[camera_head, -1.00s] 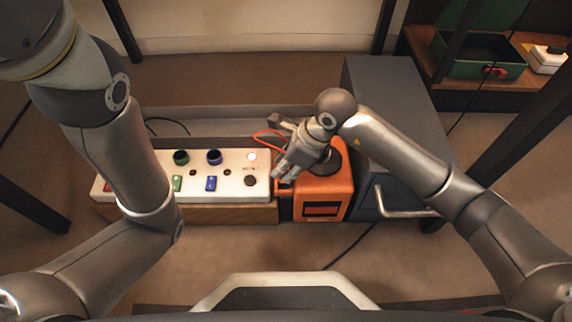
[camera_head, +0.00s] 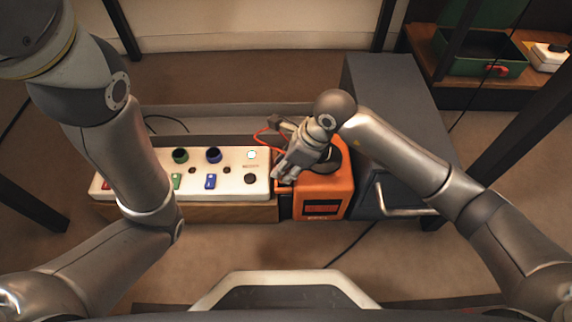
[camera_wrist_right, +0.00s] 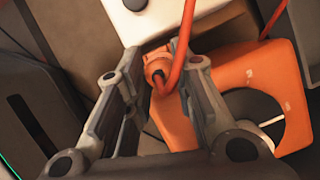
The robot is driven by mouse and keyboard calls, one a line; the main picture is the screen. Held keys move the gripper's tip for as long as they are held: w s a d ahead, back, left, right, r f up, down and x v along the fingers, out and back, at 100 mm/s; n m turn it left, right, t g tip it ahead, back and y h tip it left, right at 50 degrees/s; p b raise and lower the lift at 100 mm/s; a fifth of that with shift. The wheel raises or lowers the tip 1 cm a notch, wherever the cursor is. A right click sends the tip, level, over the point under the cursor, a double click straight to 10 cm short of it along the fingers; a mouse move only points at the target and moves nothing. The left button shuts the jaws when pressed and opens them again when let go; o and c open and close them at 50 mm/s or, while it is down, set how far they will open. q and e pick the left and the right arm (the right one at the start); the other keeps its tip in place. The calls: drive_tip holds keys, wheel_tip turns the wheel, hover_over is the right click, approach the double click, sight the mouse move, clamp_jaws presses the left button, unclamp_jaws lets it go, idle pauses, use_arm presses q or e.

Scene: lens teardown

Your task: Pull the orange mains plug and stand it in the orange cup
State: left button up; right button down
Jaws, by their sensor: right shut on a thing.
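My right gripper (camera_head: 285,174) is over the left side of an orange box (camera_head: 338,187). The right wrist view shows its fingers (camera_wrist_right: 157,75) on both sides of the orange plug (camera_wrist_right: 155,67), shut on it. A red-orange cable (camera_wrist_right: 185,45) runs from the plug, and its loop (camera_head: 262,134) shows in the head view. The plug's far end is hidden, so I cannot tell whether it is still seated. I cannot make out an orange cup in either view. My left arm stands at the left, with its gripper out of view.
A dark grey cabinet (camera_head: 385,90) stands close on the right. A green crate (camera_head: 480,70) is at the back right.

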drive_tip(key=shift+d+f+b, duration=0.1)
drive_tip(key=shift+f+b, duration=0.5)
drive_tip(key=shift+f, duration=0.4)
idle(0.3)
drive_tip(key=c, duration=1.1)
unclamp_jaws()
drive_tip(key=shift+d+f, duration=0.1)
drive_tip(key=shift+d, duration=0.05)
drive_tip(key=shift+c, duration=0.2)
drive_tip(key=shift+w, duration=0.1)
drive_tip(key=v, duration=1.2)
drive_tip(key=shift+a+r, duration=0.2)
drive_tip(key=shift+a, duration=0.2)
